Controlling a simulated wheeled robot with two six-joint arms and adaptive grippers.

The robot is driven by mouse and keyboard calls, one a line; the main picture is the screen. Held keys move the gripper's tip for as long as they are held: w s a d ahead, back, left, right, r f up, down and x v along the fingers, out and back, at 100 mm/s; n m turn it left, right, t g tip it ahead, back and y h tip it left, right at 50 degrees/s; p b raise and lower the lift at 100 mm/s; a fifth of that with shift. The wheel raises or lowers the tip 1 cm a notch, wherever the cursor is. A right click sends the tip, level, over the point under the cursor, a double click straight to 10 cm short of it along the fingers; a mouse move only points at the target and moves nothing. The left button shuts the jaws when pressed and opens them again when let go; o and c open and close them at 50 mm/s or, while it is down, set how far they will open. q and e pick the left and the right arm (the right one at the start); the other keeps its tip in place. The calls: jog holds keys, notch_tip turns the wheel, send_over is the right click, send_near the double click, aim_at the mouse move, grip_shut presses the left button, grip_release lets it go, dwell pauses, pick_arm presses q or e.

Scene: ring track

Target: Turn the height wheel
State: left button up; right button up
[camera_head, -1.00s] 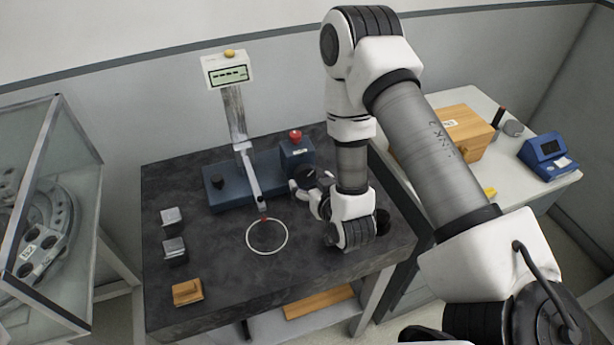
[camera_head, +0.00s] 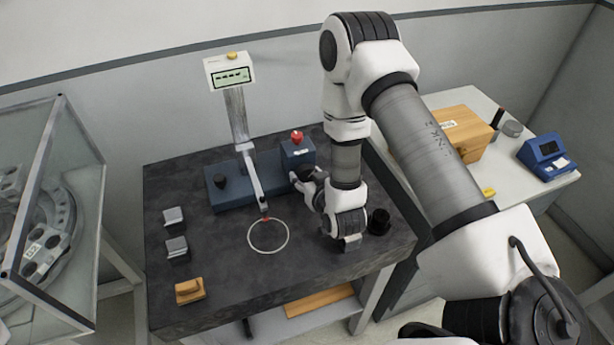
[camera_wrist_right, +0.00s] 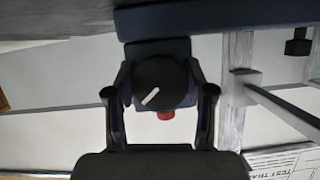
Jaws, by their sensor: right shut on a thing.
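The height wheel (camera_wrist_right: 165,82) is a dark round knob with a white pointer line, on the front of a blue block (camera_head: 297,152). In the right wrist view it sits between the two fingers of my right gripper (camera_wrist_right: 160,92), which is shut on it. In the head view my right gripper (camera_head: 303,180) reaches the block from the right and hides the wheel. My left gripper is not in view.
A white ring (camera_head: 268,236) lies on the dark table (camera_head: 220,285) under the probe arm. Small metal blocks (camera_head: 173,218) and a wooden piece (camera_head: 189,290) stand at left. A black cylinder (camera_head: 379,221) is right of my wrist. A glass case (camera_head: 50,200) stands far left.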

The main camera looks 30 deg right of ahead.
jog(key=m+t+y+b, duration=0.1)
jog(key=m+y+b, duration=0.1)
jog(key=m+b, duration=0.1)
jog(key=shift+f+m+b, duration=0.1)
jog(key=shift+m+b, duration=0.2)
jog(key=shift+b, duration=0.15)
jog(key=shift+m+t+y+b, duration=0.3)
jog(key=shift+m+y+b, duration=0.6)
jog(key=shift+b, duration=0.35)
jog(key=shift+r+m+b, duration=0.2)
jog(key=shift+m+b, duration=0.3)
jog(key=shift+m, duration=0.1)
jog(key=shift+t, duration=0.3)
jog(key=o, duration=1.2)
jog(key=shift+c, duration=0.2)
